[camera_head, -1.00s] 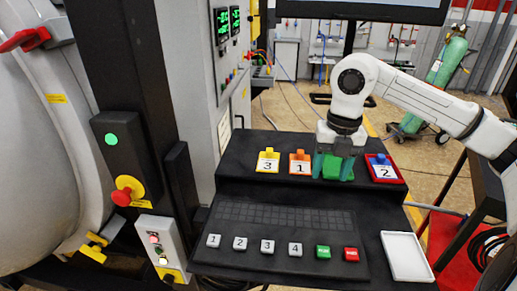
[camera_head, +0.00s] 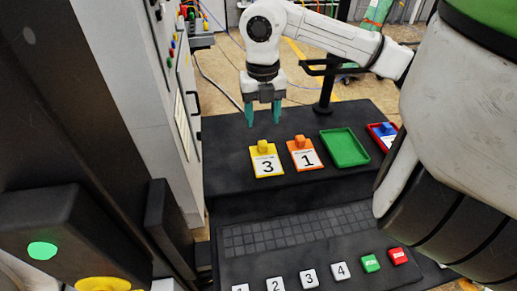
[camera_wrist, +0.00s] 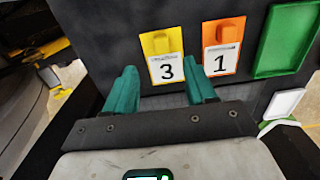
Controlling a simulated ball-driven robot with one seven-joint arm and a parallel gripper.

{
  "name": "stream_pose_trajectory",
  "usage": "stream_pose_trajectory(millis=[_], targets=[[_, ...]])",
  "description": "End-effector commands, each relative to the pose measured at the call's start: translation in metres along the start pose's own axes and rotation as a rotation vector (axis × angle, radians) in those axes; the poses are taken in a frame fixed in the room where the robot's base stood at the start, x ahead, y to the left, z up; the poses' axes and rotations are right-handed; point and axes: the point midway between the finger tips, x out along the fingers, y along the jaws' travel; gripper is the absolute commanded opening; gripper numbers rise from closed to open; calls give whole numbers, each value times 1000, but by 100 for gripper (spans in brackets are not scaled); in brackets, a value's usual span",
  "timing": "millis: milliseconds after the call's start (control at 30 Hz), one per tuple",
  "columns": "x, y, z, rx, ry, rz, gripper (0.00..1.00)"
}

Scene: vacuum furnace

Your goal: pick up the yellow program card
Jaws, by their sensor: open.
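The yellow program card (camera_head: 266,161) carries a white label with a 3 and a raised yellow knob. It lies on the upper black shelf, at the left end of the row. In the wrist view the yellow card (camera_wrist: 162,55) shows ahead of and between the two fingers. My gripper (camera_head: 264,114) has two teal fingers pointing down, apart and empty. It is above and behind the yellow card in the head view, not touching it. The gripper also shows in the wrist view (camera_wrist: 162,88).
An orange card (camera_head: 304,155) marked 1 lies close on the right of the yellow one. Then come an empty green tray (camera_head: 345,148) and a red tray (camera_head: 378,133) with a blue card. A panel of numbered buttons (camera_head: 308,279) is below. A grey cabinet stands at the left.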

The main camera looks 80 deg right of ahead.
Motion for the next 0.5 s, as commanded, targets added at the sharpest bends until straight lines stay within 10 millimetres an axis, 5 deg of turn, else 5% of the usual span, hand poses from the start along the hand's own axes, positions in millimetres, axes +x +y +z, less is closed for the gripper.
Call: stream_pose_trajectory(millis=[500], targets=[[50, -1, -2, 0, 4, 2, 55]])
